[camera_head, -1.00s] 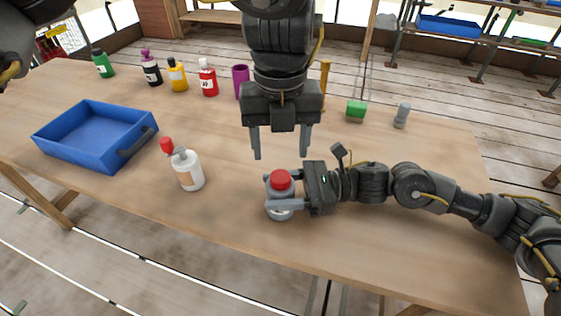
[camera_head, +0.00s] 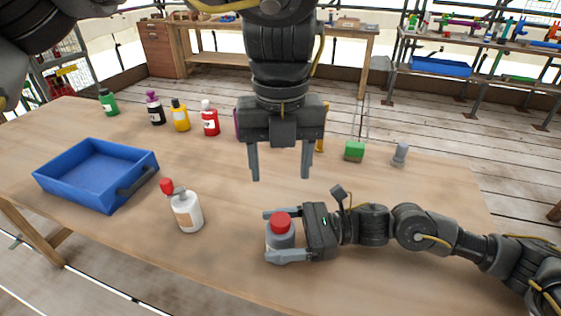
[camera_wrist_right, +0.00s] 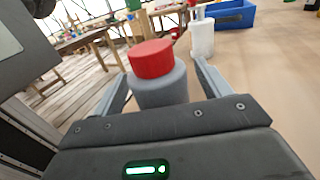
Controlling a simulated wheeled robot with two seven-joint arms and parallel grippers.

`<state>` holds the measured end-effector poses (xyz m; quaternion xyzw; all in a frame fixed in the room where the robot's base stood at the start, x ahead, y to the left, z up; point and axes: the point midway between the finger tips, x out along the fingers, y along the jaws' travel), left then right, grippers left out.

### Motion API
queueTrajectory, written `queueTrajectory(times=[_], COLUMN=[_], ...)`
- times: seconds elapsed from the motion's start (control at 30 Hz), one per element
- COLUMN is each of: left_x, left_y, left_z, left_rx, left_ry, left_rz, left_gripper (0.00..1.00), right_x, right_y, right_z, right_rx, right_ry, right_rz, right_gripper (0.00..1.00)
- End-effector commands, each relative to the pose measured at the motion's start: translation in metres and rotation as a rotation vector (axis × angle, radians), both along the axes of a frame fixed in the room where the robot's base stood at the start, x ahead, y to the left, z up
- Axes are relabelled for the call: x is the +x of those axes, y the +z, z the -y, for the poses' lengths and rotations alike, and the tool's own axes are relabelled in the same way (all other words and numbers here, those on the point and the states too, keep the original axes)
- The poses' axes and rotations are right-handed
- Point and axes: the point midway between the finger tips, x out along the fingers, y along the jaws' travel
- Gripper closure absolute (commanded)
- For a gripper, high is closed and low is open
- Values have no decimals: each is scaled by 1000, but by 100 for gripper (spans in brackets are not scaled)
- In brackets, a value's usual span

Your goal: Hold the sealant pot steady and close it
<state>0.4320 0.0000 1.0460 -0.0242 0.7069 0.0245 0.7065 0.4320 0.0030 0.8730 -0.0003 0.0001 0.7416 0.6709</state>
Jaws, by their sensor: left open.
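The sealant pot (camera_head: 281,241) is a grey cylinder with a red lid (camera_head: 281,220) on top, standing upright near the table's front edge. My right gripper (camera_head: 283,236) reaches in from the right, with one finger on each side of the pot, and looks shut on its grey body. The wrist view shows the pot (camera_wrist_right: 163,90) and lid (camera_wrist_right: 152,59) between the fingers; whether the lid is fully seated I cannot tell. My left gripper (camera_head: 281,177) hangs above and behind the pot, pointing down, open and empty.
A white bottle with a red cap (camera_head: 187,214) stands left of the pot. A blue tray (camera_head: 75,188) is at the far left. Several coloured bottles line the back, with a green block (camera_head: 354,151) and a grey peg (camera_head: 400,155) at the back right. The wooden table (camera_head: 220,260) is clear around the pot.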

Motion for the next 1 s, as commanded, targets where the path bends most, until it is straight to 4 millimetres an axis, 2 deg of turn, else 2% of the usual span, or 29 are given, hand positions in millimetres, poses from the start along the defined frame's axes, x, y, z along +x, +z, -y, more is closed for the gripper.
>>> queueTrajectory(times=[0.27,0.7,0.83,1.0], left_x=[0,0,0,0], left_y=[-2,-20,-23,-24], left_z=[0,0,0,0], left_rx=[0,0,0,0], left_ry=[0,0,0,0], left_rz=[0,0,0,0], left_gripper=[41,41,41,41], right_x=[1,9,11,11], right_y=[-1,-2,-2,0], right_z=[7,84,99,107], right_rx=[0,-2,-1,0], right_ry=[-1,-3,-3,-1], right_rz=[0,0,0,0], right_gripper=[23,23,23,23])
